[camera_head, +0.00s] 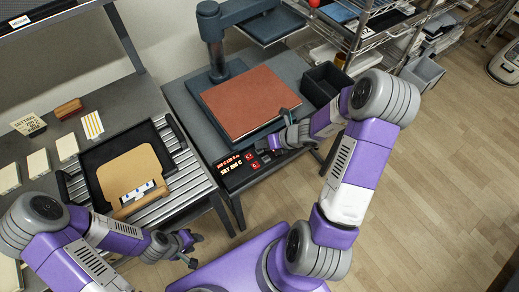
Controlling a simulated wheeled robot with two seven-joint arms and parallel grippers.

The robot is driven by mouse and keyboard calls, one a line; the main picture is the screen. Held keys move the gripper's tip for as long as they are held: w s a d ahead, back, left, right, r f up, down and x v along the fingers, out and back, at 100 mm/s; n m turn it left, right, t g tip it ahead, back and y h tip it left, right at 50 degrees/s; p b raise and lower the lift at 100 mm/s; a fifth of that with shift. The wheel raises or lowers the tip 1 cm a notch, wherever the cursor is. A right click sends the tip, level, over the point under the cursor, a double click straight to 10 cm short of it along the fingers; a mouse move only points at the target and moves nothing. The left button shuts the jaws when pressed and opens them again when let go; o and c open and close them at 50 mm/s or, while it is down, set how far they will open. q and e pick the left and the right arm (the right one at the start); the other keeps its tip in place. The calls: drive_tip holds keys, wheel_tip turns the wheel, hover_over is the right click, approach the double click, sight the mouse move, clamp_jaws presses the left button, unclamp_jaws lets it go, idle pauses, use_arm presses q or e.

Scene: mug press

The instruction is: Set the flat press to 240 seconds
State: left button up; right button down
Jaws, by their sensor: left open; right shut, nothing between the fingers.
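The flat press stands on a dark table at the centre, with a blue-grey post (216,60) and a reddish-brown square pad (250,102). Its black control panel (236,176) faces me at the front edge, with red lit characters and small red keys. One line seems to start with "SET", but the digits are too small to read surely. My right gripper (265,149) is shut and empty at the panel's right end, covering part of it; whether it touches a key I cannot tell. My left gripper (194,250) is open and empty, low in front of the left bench.
On the left bench, a black tray (88,160) with a tan board (130,172) lies over metal rollers (190,178). Pale blocks and small cards lie farther left. A black bin (325,84) stands right of the press. Wire shelves (385,45) stand behind; open floor lies right.

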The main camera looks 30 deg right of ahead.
sight(262, 150)
drive_tip(key=shift+f, duration=0.15)
drive_tip(key=shift+f+b, duration=0.3)
drive_tip(key=shift+b, duration=0.05)
drive_tip(key=shift+f+b, duration=0.45)
idle(0.6)
drive_tip(key=shift+r+p, duration=0.9)
drive_tip(key=shift+r, duration=0.1)
wheel_tip(262, 150, up, 5)
drive_tip(key=p, duration=0.5)
